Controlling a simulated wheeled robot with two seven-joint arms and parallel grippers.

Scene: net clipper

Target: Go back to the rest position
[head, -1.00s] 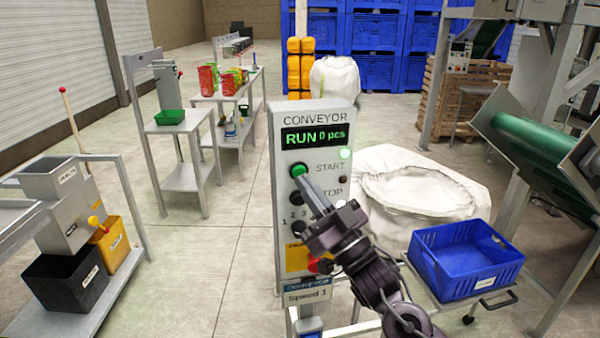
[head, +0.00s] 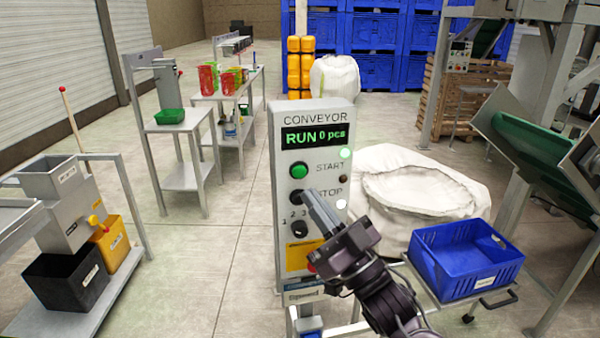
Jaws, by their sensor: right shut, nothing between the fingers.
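The conveyor control box (head: 310,180) stands upright in the middle of the head view. Its display (head: 314,137) reads "RUN 0 pcs" in green. The green START button (head: 299,171) is now fully visible, and a green lamp (head: 345,153) glows beside its label. My right gripper (head: 312,205) is shut and empty. Its fingertips are in front of the lower part of the panel, near the dark STOP button (head: 297,197), and partly cover that area. I cannot tell whether they touch the panel. My left gripper is not in view.
A blue crate (head: 425,262) stands on a cart at the right, close to my right arm. A white bulk bag (head: 470,205) is behind it. A hopper stand with a black bin (head: 65,285) and a yellow bin (head: 112,245) is at the left. The floor (head: 200,260) between is clear.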

